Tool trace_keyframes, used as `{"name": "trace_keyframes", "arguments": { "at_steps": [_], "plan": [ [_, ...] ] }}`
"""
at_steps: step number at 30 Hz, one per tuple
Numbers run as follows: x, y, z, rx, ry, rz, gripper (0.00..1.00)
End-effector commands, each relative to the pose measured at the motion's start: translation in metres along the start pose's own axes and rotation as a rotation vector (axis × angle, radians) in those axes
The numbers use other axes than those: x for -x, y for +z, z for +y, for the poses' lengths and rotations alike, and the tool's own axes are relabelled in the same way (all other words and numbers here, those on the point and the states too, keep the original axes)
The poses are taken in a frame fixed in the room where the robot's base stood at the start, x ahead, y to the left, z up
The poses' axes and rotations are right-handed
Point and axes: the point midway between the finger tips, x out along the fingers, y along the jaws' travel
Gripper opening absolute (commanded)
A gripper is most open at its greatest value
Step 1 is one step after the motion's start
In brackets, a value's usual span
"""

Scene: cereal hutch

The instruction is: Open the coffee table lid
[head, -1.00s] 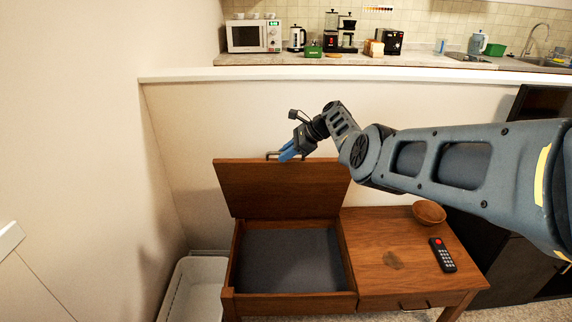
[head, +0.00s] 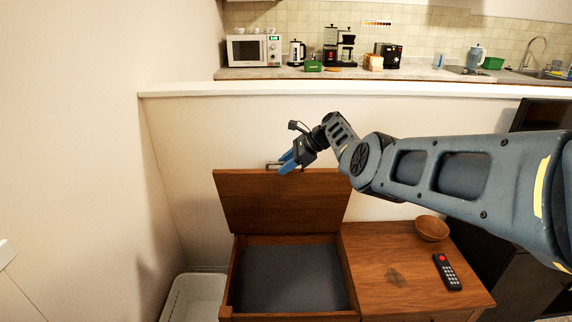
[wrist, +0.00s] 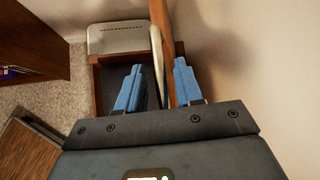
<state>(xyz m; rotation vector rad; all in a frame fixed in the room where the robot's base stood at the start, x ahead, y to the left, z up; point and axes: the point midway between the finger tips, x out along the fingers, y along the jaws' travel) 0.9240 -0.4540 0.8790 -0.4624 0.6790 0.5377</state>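The brown wooden coffee table lid (head: 280,205) stands raised, close to upright, at the back of the table's left half. The open compartment (head: 290,278) below it has a dark grey floor. A metal handle (head: 272,166) sits on the lid's top edge. My gripper (head: 286,164) is at that edge, its blue fingers pointing down and left. In the wrist view the fingers (wrist: 158,84) are apart, with the lid's edge (wrist: 165,25) and the pale handle (wrist: 157,55) between them. I cannot tell whether a finger touches either.
A wooden bowl (head: 432,228) and a black remote (head: 447,271) are on the table's fixed right half. A white bin (head: 192,297) stands left of the table. A wall with a white ledge (head: 350,89) is close behind the lid. A kitchen counter (head: 440,73) lies beyond.

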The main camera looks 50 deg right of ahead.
Motion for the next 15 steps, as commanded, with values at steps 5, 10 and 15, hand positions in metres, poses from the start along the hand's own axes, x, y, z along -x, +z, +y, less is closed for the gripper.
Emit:
{"name": "trace_keyframes", "arguments": {
  "at_steps": [5, 10, 15],
  "plan": [
    [0.002, 0.000, -0.001, 0.000, -0.001, 0.000, 0.35],
    [0.015, 0.001, -0.002, 0.000, -0.003, 0.000, 0.35],
    [0.039, 0.001, -0.002, 0.000, -0.004, 0.000, 0.35]
  ]
}}
